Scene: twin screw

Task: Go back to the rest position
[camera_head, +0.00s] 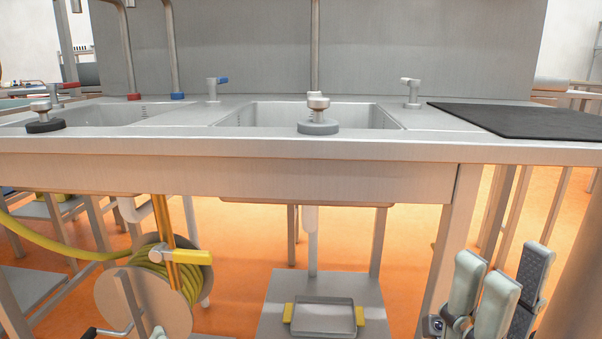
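My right gripper (508,288) is at the lower right, below the counter's front edge and to the right of the counter leg. Its pale fingers with dark textured pads point upward and stand apart, with orange floor showing between them. It holds nothing that I can see and appears clear of the counter. My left gripper and arm are not in view.
A steel sink counter (260,177) spans the view. Two round-based metal knobs (318,118) (44,121) stand at its front edge. A black mat (520,119) lies at right. Below are a yellow hose reel (145,300) and a tray (323,316) with yellow handles.

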